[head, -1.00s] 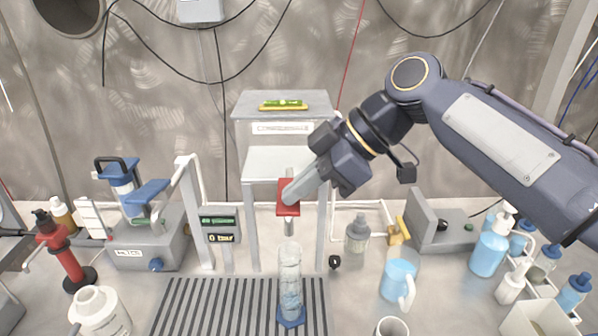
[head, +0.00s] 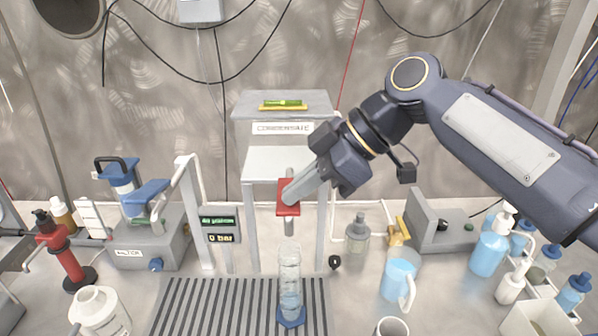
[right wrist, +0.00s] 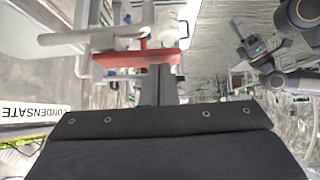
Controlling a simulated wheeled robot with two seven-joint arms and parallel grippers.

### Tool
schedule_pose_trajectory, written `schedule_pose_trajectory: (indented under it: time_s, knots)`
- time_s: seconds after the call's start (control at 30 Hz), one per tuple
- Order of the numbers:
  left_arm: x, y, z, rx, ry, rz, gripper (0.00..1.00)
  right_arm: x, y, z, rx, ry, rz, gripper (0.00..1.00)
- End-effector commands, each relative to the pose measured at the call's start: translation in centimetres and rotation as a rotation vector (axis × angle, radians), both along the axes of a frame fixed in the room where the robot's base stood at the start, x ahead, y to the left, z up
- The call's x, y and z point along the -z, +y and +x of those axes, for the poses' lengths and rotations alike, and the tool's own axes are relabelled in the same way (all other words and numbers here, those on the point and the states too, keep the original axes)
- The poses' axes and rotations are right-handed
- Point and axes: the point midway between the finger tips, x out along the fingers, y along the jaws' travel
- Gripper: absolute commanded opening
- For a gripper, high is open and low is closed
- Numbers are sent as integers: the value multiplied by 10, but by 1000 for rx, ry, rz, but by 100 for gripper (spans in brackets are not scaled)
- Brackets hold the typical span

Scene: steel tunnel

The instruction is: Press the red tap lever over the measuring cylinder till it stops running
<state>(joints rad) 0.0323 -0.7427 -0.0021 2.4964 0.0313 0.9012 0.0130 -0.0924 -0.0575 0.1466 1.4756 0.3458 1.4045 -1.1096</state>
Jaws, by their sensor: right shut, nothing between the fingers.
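The red tap lever (head: 288,210) is on the front of the condensate stand, above the measuring cylinder (head: 290,268). The clear cylinder stands upright on a blue foot, under the tap's spout, with clear liquid in it. My right gripper (head: 293,194) is shut and empty, its fingertips at the lever's face and apparently touching it. In the right wrist view the red lever (right wrist: 150,60) lies across the end of the dark fingers. I cannot make out a stream between spout and cylinder.
The cylinder stands on a slatted drain grate (head: 220,300). A blue jug (head: 399,275) and a grey bottle (head: 357,234) stand to the right. A gauge reading 0 bar (head: 221,230) and a pump unit (head: 150,245) are to the left.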

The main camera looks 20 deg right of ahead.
Motion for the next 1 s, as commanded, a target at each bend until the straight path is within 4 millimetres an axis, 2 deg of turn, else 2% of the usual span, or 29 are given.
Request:
schedule_pose_trajectory:
  time_s: [0.43, 0.8, 1.0]
  knots:
    - [-1, 0, 0, 0, 0, 0, 51, 0, 0, 0, 0, 2, -2, 0]
    - [-13, 0, 0, 0, 0, 0, 51, -15, 0, 0, 0, 2, -2, 0]
    - [-12, 0, 0, 0, 0, 0, 51, -15, 0, 0, -1, 2, 0, 0]
